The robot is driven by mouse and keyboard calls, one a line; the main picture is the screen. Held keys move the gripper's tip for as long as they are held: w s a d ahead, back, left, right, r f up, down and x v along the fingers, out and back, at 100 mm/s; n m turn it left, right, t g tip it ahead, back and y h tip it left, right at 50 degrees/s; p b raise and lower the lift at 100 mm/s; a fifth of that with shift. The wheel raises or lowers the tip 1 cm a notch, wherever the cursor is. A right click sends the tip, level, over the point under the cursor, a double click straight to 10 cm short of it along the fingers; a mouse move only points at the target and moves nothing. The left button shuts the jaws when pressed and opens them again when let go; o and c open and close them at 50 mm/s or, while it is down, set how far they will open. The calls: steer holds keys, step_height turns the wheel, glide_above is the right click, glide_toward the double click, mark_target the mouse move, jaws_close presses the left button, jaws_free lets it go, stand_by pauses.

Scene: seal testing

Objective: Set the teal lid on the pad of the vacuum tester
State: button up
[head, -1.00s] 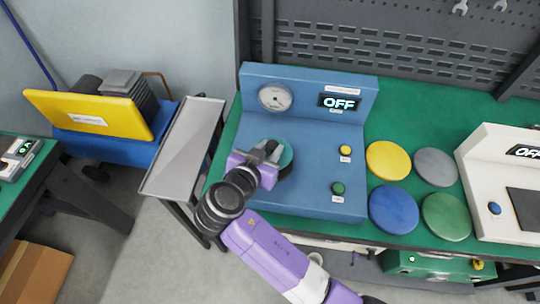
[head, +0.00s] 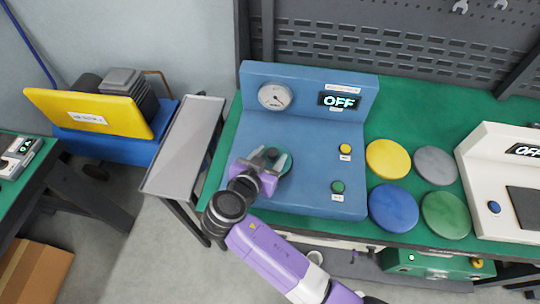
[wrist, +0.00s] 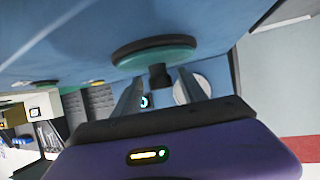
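The teal lid (wrist: 140,59) lies flat on the round dark pad (wrist: 150,44) of the blue vacuum tester (head: 300,145), as the inverted wrist view shows. In the head view the lid (head: 287,166) is partly hidden by my gripper (head: 269,159). The lid's black knob (wrist: 160,76) points away from the pad. My gripper is open, its fingers apart on either side of the knob and drawn back from it. It holds nothing. The tester's display (head: 340,102) reads OFF.
Yellow (head: 388,160), grey (head: 435,166), blue (head: 394,208) and green (head: 446,216) discs lie right of the tester. A white machine (head: 490,170) stands at the far right. A bare metal side table (head: 187,150) is at the left.

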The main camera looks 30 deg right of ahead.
steer(key=shift+r, duration=0.1)
steer(key=shift+r, duration=0.15)
steer(key=b+v, duration=0.1)
steer(key=v, duration=1.1)
steer(key=shift+b, duration=0.4)
